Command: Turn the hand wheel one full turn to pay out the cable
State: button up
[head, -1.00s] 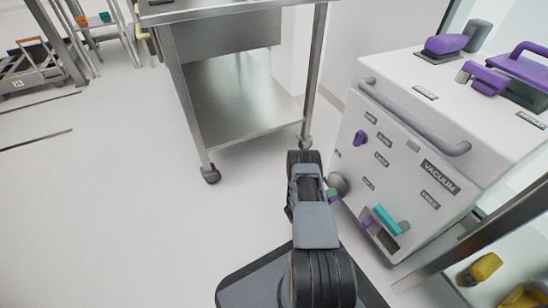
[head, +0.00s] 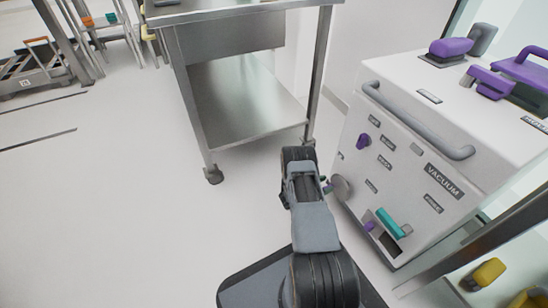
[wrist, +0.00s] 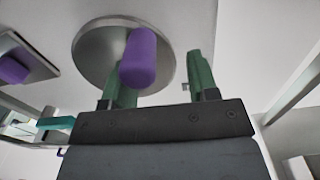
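The hand wheel is a round silver disc (wrist: 92,50) with a purple knob (wrist: 140,58) standing out from it. In the head view the disc (head: 343,188) is on the lower left of the white machine's front, mostly seen from the side. My gripper (wrist: 160,68) has its two green fingers apart at the wheel. The knob lies between them, overlapping the left finger and with a clear gap to the right one. I cannot tell whether it touches the left finger. In the head view my gripper (head: 325,184) is small and partly hidden by my arm. No cable shows.
The white machine (head: 400,150) has a "VACUUM" label, a grey handle (head: 415,120), purple knobs and a teal lever (head: 390,222). A steel cart (head: 240,95) stands behind my arm. A metal post (head: 480,240) is at the right.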

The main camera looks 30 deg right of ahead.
jog(key=w+a+p, duration=0.1)
jog(key=a+p, duration=0.2)
jog(key=a, duration=1)
jog(key=w+a+r+n+t+y, duration=0.1)
jog(key=w+a+r+t+y, duration=0.1)
jog(key=w+r, duration=0.3)
jog(key=w+a+r+n+t+y+p, duration=0.1)
jog(key=w+r+t+y, duration=0.3)
jog(key=w, duration=0.6)
jog(key=shift+a+r+n+t, duration=0.45)
jog(key=shift+r+n, duration=0.25)
jog(key=shift+r, duration=0.5)
